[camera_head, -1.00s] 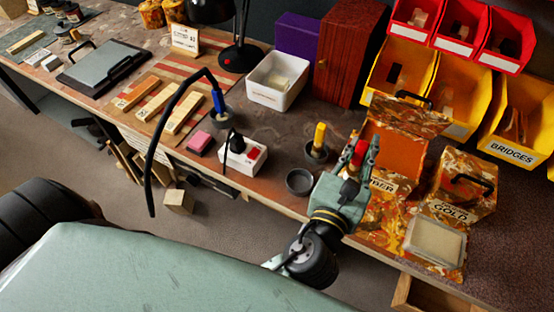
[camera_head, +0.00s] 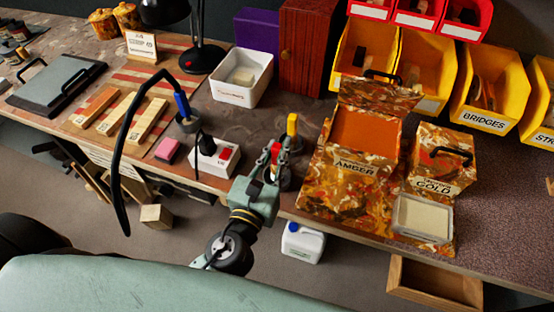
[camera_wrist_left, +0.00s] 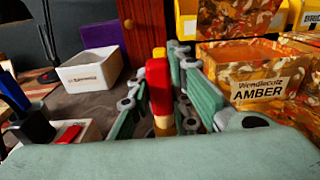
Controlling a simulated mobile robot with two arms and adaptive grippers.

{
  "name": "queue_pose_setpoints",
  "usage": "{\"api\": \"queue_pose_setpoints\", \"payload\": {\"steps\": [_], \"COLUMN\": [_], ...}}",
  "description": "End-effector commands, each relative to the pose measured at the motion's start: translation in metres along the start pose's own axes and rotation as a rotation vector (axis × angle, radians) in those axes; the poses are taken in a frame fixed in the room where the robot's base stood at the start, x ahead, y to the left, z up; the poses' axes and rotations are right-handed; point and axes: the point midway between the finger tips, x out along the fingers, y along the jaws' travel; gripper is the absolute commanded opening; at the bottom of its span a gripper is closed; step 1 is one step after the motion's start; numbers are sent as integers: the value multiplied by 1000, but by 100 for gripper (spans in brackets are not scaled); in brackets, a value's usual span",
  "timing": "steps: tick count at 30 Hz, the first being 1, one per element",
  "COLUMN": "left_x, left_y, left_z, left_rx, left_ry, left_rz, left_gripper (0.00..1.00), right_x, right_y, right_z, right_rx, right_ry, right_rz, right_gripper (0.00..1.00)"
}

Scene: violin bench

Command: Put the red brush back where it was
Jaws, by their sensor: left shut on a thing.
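The red brush (camera_head: 275,159) is held between the fingers of my left gripper (camera_head: 277,156), which is shut on it. In the left wrist view the red brush (camera_wrist_left: 159,86) stands roughly upright between the fingers, with a pale part below the red. The gripper is over the bench's front edge, beside the brush cups. The yellow brush (camera_head: 292,124) stands just behind it; its cup is mostly hidden. A dark cup shows only in part behind the fingers. I cannot tell whether the red brush touches it. The blue brush (camera_head: 183,105) stands in another cup (camera_head: 188,124). My right gripper is not in view.
The open AMBER box (camera_head: 346,190) and the GOLD box (camera_head: 440,172) stand to the right. A white socket block (camera_head: 213,161) with a red switch and a pink block (camera_head: 167,150) lie to the left. A white tub (camera_head: 241,88) is behind. An open drawer (camera_head: 433,287) juts out below.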

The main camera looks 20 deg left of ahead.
Motion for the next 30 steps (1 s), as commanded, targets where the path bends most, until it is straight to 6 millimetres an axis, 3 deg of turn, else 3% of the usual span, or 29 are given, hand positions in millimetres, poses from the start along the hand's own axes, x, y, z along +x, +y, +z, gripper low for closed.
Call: {"api": "queue_pose_setpoints", "payload": {"steps": [1,3,15,16,22,30], "left_x": [0,0,0,0,0,0], "left_y": [0,0,0,0,0,0], "left_z": [-12,-18,-21,-21,-20,-20], "left_rx": [0,0,0,0,0,0], "left_ry": [0,-1,-2,-1,-1,-1], "left_rz": [1,0,0,0,0,0], "left_gripper": [0,0,0,18,36,36], "right_x": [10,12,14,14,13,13], "right_y": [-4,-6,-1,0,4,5], "right_z": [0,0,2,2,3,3], "right_rx": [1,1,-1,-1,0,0], "right_ry": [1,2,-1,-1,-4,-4], "right_rz": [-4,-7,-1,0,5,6], "right_gripper": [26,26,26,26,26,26]}}
